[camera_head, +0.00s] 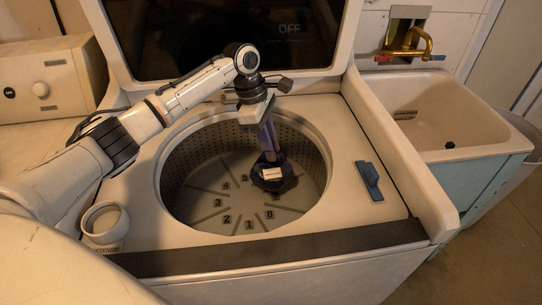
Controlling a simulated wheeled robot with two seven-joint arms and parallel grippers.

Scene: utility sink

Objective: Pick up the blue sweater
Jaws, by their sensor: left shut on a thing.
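My left gripper (262,112) reaches over the open washing machine tub and points down. It is shut on a narrow purple-blue piece (268,138), which I take to be the blue sweater. This piece extends down from the jaws into the tub. Below it, near the middle of the tub floor, is a dark blue mass with a cream patch (271,173). I cannot tell whether that mass is part of the sweater or a separate thing. My right gripper is not in view.
The washing machine tub (172,180) has a perforated wall and numbers on its floor. Its lid (345,50) stands open behind. A small blue object (369,180) lies right of the opening. A round cup-like fitting (104,222) is at front left. A sink (480,120) stands at right.

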